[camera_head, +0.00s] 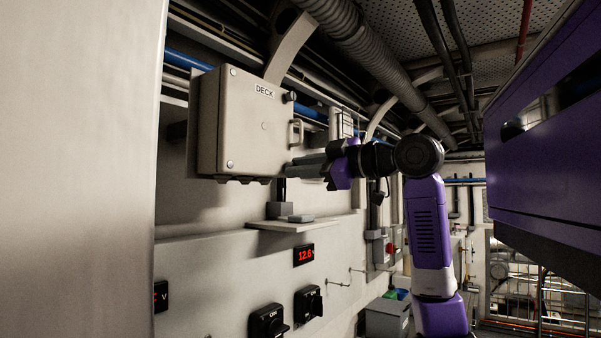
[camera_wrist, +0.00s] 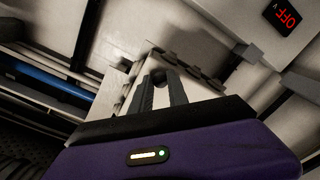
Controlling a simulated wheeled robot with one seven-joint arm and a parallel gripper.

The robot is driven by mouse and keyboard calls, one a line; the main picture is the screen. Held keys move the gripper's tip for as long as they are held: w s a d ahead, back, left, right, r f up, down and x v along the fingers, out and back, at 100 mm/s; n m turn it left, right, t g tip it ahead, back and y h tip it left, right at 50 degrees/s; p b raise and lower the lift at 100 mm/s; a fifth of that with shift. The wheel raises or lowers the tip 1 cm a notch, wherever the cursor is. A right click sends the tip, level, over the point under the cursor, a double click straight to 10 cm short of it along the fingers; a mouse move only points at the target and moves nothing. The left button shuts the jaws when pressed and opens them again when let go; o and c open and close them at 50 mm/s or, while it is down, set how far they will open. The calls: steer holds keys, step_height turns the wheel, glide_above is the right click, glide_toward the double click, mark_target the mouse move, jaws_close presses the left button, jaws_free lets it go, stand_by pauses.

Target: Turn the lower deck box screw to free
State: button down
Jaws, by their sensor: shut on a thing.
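The pale deck box (camera_head: 245,125), labelled DECK, is mounted on the wall in the head view, with its lid closed. A dark knob-like screw (camera_head: 290,97) stands out at its upper right. My gripper (camera_head: 292,168) reaches in from the right at the box's lower right corner. Its fingers cover the lower screw in the head view. In the wrist view, my gripper (camera_wrist: 159,82) has its two grey fingers on either side of a small dark round screw head (camera_wrist: 157,75) and is shut on it. How far the screw is turned cannot be seen.
A small shelf (camera_head: 293,226) with a dark block (camera_head: 280,210) sits under the box. A red display (camera_head: 304,255) and switches (camera_head: 308,303) are lower on the wall. A purple cabinet (camera_head: 545,150) hangs at the right. Pipes run overhead.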

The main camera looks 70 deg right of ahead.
steer(key=shift+n+b, duration=0.8)
steer(key=shift+n, duration=2.9)
steer(key=c, duration=1.3)
jaws_free()
steer(key=shift+b+v, duration=1)
steer(key=shift+v, duration=2.9)
steer(key=shift+a+r, duration=0.1)
